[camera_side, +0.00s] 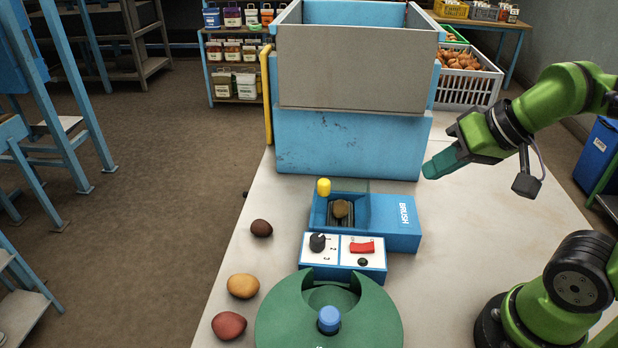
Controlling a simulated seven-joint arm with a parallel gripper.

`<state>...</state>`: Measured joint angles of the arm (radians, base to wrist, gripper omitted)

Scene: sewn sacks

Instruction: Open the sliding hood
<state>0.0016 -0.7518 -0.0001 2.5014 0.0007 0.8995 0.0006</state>
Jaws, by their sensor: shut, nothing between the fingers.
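A blue unit marked BRUSH (398,232) sits on the pale worktop, with a yellow knob (323,187) at its back left. A brown potato-like lump (341,208) lies in its open recess. A thin see-through panel (355,186) stands at the back of the recess; whether this is the sliding hood I cannot tell. Behind it is a large blue box with a grey front panel (355,68) and a yellow upright bar (266,95) at its left. My gripper (430,170) is shut and empty, in the air right of the big box and above the BRUSH unit's right side, apart from both.
A control panel (343,257) with a black dial and red switch stands in front of the BRUSH unit. A round green device (328,315) with a blue knob is nearest. Three potatoes (243,286) lie along the left edge.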

